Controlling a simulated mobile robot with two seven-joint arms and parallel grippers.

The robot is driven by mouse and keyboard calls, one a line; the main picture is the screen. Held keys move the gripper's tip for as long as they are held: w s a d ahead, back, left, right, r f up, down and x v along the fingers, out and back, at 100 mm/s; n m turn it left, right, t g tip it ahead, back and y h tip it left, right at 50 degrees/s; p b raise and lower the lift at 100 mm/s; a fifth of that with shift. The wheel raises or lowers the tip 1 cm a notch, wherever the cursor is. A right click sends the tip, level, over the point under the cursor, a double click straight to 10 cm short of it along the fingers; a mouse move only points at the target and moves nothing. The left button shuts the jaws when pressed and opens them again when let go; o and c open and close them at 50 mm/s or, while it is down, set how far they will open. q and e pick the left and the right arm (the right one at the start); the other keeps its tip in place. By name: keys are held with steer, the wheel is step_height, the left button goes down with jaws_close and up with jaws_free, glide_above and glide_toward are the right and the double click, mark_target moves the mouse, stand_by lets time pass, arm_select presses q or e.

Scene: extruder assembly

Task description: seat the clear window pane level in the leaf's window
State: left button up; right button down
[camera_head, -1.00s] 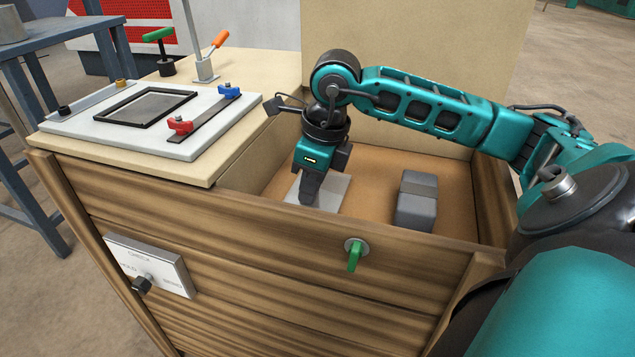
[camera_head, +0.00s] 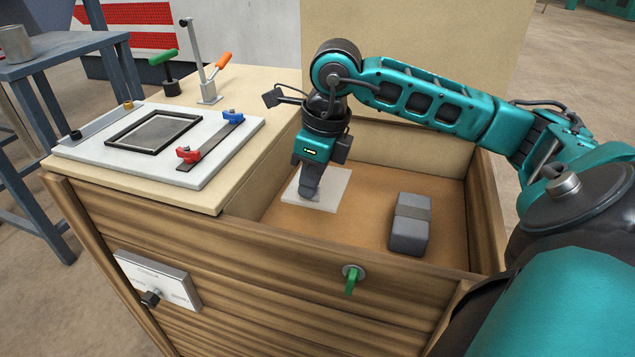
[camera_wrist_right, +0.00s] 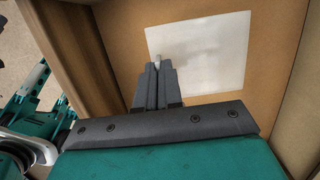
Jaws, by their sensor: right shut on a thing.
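The clear window pane (camera_head: 335,186) is a pale square sheet lying flat on the brown floor of the wooden bin. It also shows in the right wrist view (camera_wrist_right: 215,50). My right gripper (camera_head: 310,192) points down over the pane's left part. In the right wrist view its fingers (camera_wrist_right: 157,72) are together on a small pale knob at the pane's near-left part; the grip is mostly hidden by the fingers. The leaf (camera_head: 222,147) is a white panel on the bench top at left, with a dark-framed window (camera_head: 153,132). My left gripper is out of view.
A red clamp (camera_head: 188,154) and a blue clamp (camera_head: 232,116) sit on the leaf. Green (camera_head: 163,58) and orange (camera_head: 222,61) handles stand behind it. A grey block (camera_head: 411,222) lies in the bin, right of the pane. The bin's wooden front wall (camera_head: 300,245) rises nearby.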

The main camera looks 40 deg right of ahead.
steer(key=shift+r+p, duration=1.3)
steer(key=shift+r, duration=0.65)
step_height(320, 180, up, 4)
steer(key=p, duration=0.3)
steer(key=shift+f, duration=0.2)
steer(key=shift+r, duration=0.1)
